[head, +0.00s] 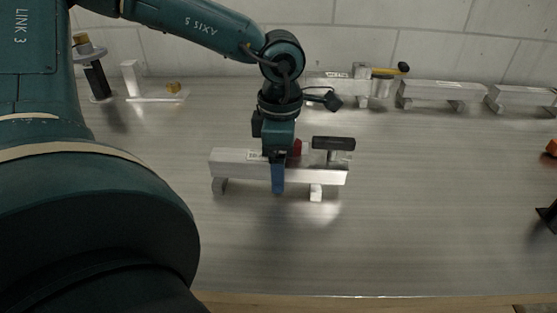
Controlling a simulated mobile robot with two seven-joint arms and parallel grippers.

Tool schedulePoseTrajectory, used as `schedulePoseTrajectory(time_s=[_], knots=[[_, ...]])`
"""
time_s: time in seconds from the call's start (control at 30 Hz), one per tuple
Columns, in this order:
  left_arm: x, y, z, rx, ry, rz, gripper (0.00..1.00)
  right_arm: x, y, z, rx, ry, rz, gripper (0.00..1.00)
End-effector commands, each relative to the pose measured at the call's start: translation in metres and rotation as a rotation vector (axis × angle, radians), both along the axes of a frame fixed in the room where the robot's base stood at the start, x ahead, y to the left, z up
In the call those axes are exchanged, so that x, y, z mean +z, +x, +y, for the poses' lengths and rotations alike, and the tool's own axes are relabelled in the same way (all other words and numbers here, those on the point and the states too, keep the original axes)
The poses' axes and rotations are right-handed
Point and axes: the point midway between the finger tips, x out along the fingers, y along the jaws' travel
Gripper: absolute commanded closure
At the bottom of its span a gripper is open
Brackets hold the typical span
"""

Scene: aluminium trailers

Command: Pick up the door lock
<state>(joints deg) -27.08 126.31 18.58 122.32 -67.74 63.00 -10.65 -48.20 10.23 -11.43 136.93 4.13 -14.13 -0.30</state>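I cannot say for certain which part is the door lock. A silver aluminium bar (232,164) stands on two small feet near the middle of the table, with a black T-shaped handle (333,143) upright at its right end. My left gripper (279,180) reaches down over the bar. Its blue finger hangs in front of the bar's near face, left of the handle. A small red part (297,147) shows just behind, partly hidden. The gap between the fingers is hidden, so its grip is unclear. My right gripper is not identifiable.
At the back right stand more aluminium bars (440,91) and a yellow-and-black lever (390,71). A black post (97,80) and a white bracket (131,80) stand back left. Orange (552,148) and black (548,215) pieces are cut off at right. The front right table is clear.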

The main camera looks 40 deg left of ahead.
Motion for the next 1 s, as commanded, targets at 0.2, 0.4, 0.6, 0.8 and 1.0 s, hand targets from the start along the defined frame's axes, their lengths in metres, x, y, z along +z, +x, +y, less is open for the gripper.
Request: schedulePoseTrajectory(time_s=[0.2, 0.4, 0.6, 0.8, 1.0], knots=[[0.0002, 0.0001, 0.0001, 0.000, 0.000, 0.000, 0.42, -0.0003, -0.0003, 0.0000, 0.000, -0.001, 0.003, 0.13], [0.0003, 0.0000, 0.0000, 0.000, 0.000, 0.000, 0.58, -0.0004, -0.0005, 0.0001, 0.001, 0.000, 0.003, 0.13], [0.0012, 0.0006, -0.0001, 0.000, 0.000, -0.003, 0.74, -0.0002, -0.0006, 0.0003, 0.002, 0.000, 0.004, 0.13], [0.0014, 0.0006, -0.0001, 0.000, 0.000, -0.003, 0.79, -0.0003, -0.0008, 0.0005, 0.002, 0.000, 0.004, 0.13], [0.0090, 0.0011, 0.0000, 0.000, 0.001, -0.004, 0.79, 0.0004, -0.0009, 0.0009, 0.003, 0.000, 0.004, 0.13]])
